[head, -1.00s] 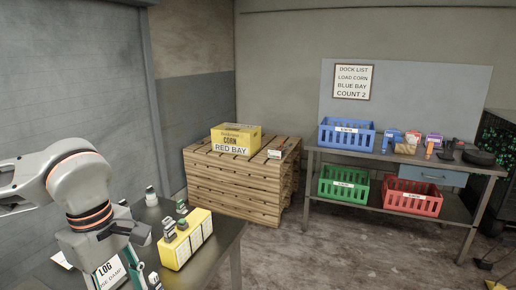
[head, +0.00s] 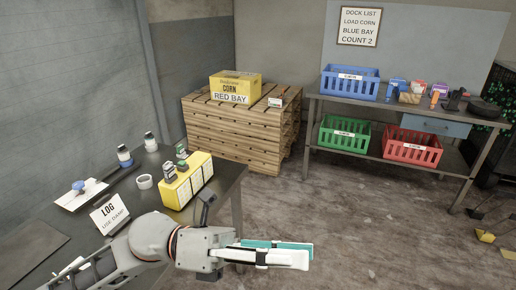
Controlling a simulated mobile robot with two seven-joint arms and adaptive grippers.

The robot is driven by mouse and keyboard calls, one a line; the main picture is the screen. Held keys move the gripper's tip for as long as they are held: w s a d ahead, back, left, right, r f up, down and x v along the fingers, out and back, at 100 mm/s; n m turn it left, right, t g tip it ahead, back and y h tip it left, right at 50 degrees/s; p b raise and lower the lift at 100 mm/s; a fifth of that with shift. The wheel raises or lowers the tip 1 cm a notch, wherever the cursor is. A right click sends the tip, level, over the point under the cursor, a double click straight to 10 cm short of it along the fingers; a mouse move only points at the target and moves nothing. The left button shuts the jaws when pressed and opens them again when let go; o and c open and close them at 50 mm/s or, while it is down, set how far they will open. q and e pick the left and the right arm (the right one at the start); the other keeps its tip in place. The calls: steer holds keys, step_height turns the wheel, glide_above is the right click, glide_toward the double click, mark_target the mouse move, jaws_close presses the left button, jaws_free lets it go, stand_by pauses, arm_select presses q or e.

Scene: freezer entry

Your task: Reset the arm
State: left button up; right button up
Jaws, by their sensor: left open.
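My left arm comes in from the bottom left. Its gripper (head: 309,253) reaches to the right past the dark table's right side, over the concrete floor. It is seen edge-on, with pale fingers and a teal strip; it is open, with nothing visible in it. The forearm passes in front of the table's near edge, close to the white LOG sign (head: 110,214). My right gripper is out of view.
A yellow corn box (head: 235,88) sits on stacked pallets (head: 235,130). A workbench (head: 325,103) with blue, green and red crates stands right. The middle floor is clear.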

arm_select(q)
steer(key=w+a+f+n+t+y+b, duration=0.1)
steer(key=w+a+f+n+t, duration=0.5)
steer(key=n+t, duration=0.5)
steer(key=w+a+f+n+t+y+b, duration=0.1)
steer(key=w+f+n+t, duration=0.3)
steer(key=w+n+t, duration=0.65)
steer(key=s+a+f+n+y, duration=0.2)
steer(key=a+f+n+y, duration=0.4)
steer(key=f+n, duration=0.5)
steer(key=s+a+f+n+g+y, duration=0.2)
steer(key=s+a+f+n+y, duration=0.1)
steer(key=f, duration=0.6)
steer(key=s+a+f+n+g+y+b, duration=0.1)
steer(key=s+a+f+n+g+y, duration=0.1)
steer(key=s+f, duration=0.5)
steer(key=s+a+f+n+g+y+b, duration=0.1)
steer(key=s+a+f+n, duration=0.4)
steer(key=f, duration=0.7)
steer(key=a+n+g+y, duration=0.1)
steer(key=a+y, duration=0.1)
steer(key=shift+f+y, duration=0.35)
steer(key=shift+y, duration=0.05)
steer(key=shift+w, duration=0.1)
